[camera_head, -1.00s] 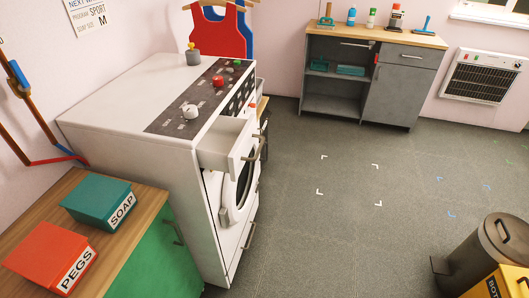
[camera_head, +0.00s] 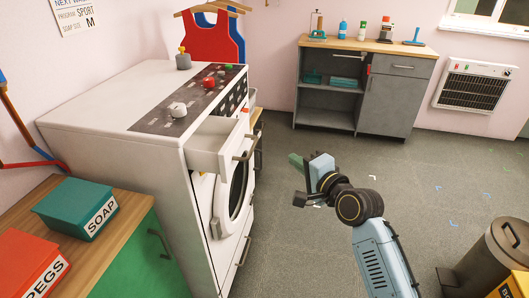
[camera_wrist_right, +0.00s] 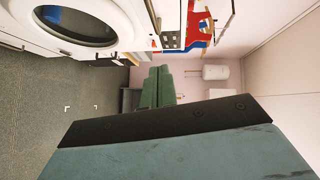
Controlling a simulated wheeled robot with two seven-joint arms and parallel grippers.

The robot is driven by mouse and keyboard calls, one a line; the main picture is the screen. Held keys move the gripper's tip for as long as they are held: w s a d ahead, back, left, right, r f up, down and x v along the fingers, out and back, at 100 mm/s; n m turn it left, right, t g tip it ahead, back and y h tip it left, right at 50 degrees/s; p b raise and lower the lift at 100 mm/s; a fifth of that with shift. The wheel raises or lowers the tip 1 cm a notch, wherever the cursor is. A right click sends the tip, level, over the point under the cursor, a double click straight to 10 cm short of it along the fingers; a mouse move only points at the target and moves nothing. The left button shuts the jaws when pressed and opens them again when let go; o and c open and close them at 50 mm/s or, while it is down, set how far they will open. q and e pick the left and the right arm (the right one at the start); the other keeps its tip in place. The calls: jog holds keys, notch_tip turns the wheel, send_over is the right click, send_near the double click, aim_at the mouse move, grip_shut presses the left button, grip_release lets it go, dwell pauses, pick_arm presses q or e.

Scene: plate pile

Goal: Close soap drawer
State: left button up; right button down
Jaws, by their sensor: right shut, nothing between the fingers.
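The soap drawer (camera_head: 211,147) is a white box pulled out of the upper front of the white washing machine (camera_head: 105,105), with a grey bar handle (camera_head: 246,150) on its front. It stands open above the round door. My right gripper (camera_head: 296,161) is in the air to the right of the drawer, apart from it, with its green fingers pointing left. The fingers are shut and empty; they also show in the right wrist view (camera_wrist_right: 157,87). The washer's round door (camera_wrist_right: 75,22) shows at that view's top left. My left gripper is not in view.
A wooden counter with a teal SOAP box (camera_head: 78,208) and a red PEGS box (camera_head: 30,264) stands at the lower left. A grey cabinet (camera_head: 390,103) and a heater (camera_head: 474,85) stand at the back. The floor between is clear. A bin (camera_head: 495,255) is at the lower right.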

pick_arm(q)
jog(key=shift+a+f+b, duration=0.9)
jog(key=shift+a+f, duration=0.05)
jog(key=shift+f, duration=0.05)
pick_arm(e)
jog(key=w+a+f, duration=0.2)
jog(key=w+a, duration=0.5)
jog(key=w, duration=0.1)
jog(key=shift+w+a, duration=0.15)
jog(key=shift+w, duration=0.15)
